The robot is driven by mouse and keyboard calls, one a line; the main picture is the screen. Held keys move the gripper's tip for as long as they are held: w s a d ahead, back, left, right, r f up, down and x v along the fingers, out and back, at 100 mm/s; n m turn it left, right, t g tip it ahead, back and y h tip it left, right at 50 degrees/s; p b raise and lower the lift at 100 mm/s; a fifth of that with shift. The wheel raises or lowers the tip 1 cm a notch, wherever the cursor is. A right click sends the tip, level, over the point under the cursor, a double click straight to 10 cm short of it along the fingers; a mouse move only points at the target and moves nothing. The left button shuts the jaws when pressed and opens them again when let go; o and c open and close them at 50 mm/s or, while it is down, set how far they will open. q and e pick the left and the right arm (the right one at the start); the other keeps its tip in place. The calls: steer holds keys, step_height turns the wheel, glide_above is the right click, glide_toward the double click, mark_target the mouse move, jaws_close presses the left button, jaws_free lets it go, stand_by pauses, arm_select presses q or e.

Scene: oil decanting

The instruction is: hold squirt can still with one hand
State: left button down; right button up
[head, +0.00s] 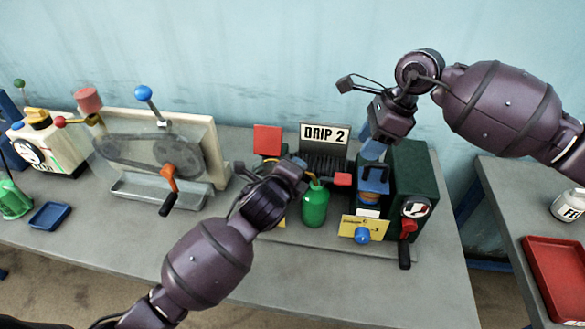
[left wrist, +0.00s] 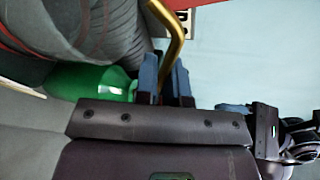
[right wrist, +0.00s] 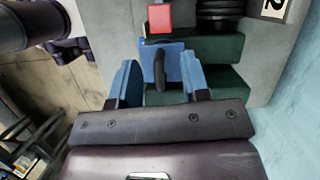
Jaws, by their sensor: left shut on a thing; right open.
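The green squirt can (head: 315,205) stands upright below the DRIP 2 sign in the head view. My left gripper (head: 303,176) is shut on it near its top. The left wrist view shows the can's green body (left wrist: 100,80) and brass spout (left wrist: 174,42) beside the blue fingers (left wrist: 164,78); the exact contact is hidden. My right gripper (head: 371,150) is open, just above a blue block with a dark handle (head: 374,180) at the dark green machine. In the right wrist view the blue block (right wrist: 172,64) lies between the open fingers (right wrist: 160,75).
The dark green machine (head: 412,165) has a gauge and a red-handled lever (head: 407,235). A belt-and-pulley rig (head: 150,150) stands to the left. A red tray (head: 560,275) lies on the right-hand table. The bench front is mostly clear.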

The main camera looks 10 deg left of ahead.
steer(key=shift+r, duration=0.2)
steer(key=c, duration=0.3)
steer(key=shift+n+t, duration=0.3)
steer(key=shift+n, duration=0.3)
steer(key=a+r, duration=0.4)
steer(key=shift+w, duration=0.3)
jaws_close()
steer(key=shift+s+a+r+m+h, duration=0.15)
steer(key=shift+a+r+m+h, duration=0.3)
steer(key=shift+h, duration=0.8)
steer(key=shift+s+a+r+m+h, duration=0.1)
steer(key=shift+a+m+h, duration=0.2)
steer(key=shift+a+h, duration=0.65)
steer(key=shift+s+a+r+m+h, duration=0.15)
steer(key=shift+a+r+m+h, duration=0.15)
steer(key=shift+h, duration=1.2)
steer(key=shift+d, duration=0.1)
